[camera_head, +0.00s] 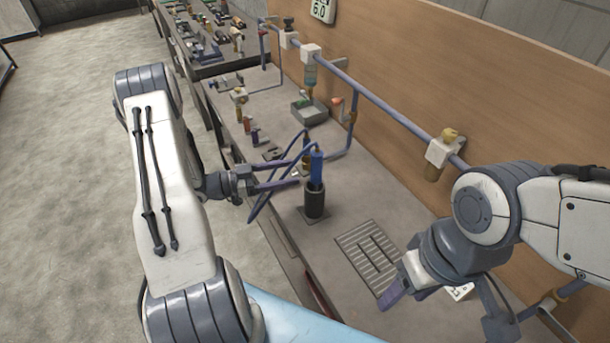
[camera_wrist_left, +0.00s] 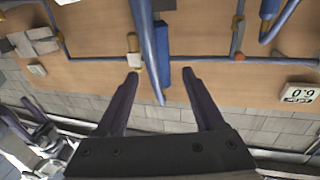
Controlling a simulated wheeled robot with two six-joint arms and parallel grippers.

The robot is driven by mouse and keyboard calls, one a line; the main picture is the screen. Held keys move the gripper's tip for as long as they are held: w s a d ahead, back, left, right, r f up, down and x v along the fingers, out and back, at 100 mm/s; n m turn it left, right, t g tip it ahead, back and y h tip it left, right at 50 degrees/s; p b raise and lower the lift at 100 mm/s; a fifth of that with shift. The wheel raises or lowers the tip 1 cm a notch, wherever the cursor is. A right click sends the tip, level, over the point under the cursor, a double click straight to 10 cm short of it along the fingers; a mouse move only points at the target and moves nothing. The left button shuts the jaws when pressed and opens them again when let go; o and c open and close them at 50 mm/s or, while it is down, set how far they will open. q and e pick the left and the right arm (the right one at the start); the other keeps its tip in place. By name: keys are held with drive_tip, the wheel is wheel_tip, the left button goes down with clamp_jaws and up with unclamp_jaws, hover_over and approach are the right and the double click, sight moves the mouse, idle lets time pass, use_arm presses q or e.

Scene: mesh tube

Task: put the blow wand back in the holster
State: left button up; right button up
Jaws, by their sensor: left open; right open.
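The blow wand (camera_head: 316,167) has a blue body and stands upright with its lower end in a dark cylindrical holster (camera_head: 314,203) on the bench. A thin blue hose loops from it to the left. My left gripper (camera_head: 303,171) is open, its fingers reaching in from the left close to the wand's body. In the left wrist view a bright blue body (camera_wrist_left: 162,72), which looks like the wand, shows between the spread fingers (camera_wrist_left: 164,78); contact cannot be told. My right gripper (camera_head: 440,310) is open at the bench's front right, away from the wand.
A slotted grate (camera_head: 371,252) is set in the bench right of the holster. A blue pipe (camera_head: 385,107) with valves runs along the wooden back panel (camera_head: 440,70). A grey tray (camera_head: 309,112) and small fittings (camera_head: 240,105) stand further back. A light blue surface (camera_head: 300,322) lies at the front.

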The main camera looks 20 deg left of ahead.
use_arm(q)
drive_tip(key=b+v, duration=0.1)
drive_tip(key=v, duration=0.3)
drive_tip(key=shift+s+a, duration=0.15)
drive_tip(key=shift+a, duration=0.05)
idle(0.3)
drive_tip(key=w+d+r+n+g+y, duration=0.15)
drive_tip(key=w+n+y, duration=0.35)
drive_tip(key=w+y, duration=0.65)
drive_tip(key=s+d+r+g+b, duration=0.1)
drive_tip(key=s+d+g, duration=0.2)
drive_tip(key=s+d, duration=0.5)
drive_tip(key=s+d+r+m+g+y, duration=0.1)
drive_tip(key=s+d+r+g, duration=0.1)
drive_tip(key=s+d, duration=0.6)
drive_tip(key=s+d+r+g+y+b, duration=0.1)
drive_tip(key=s+d+g, duration=0.3)
drive_tip(key=s, duration=1.3)
drive_tip(key=d+r, duration=0.1)
drive_tip(key=d, duration=0.3)
drive_tip(key=shift+s+r+m+b, duration=0.15)
drive_tip(key=shift+s+m+b, duration=0.1)
drive_tip(key=shift+m+b, duration=0.1)
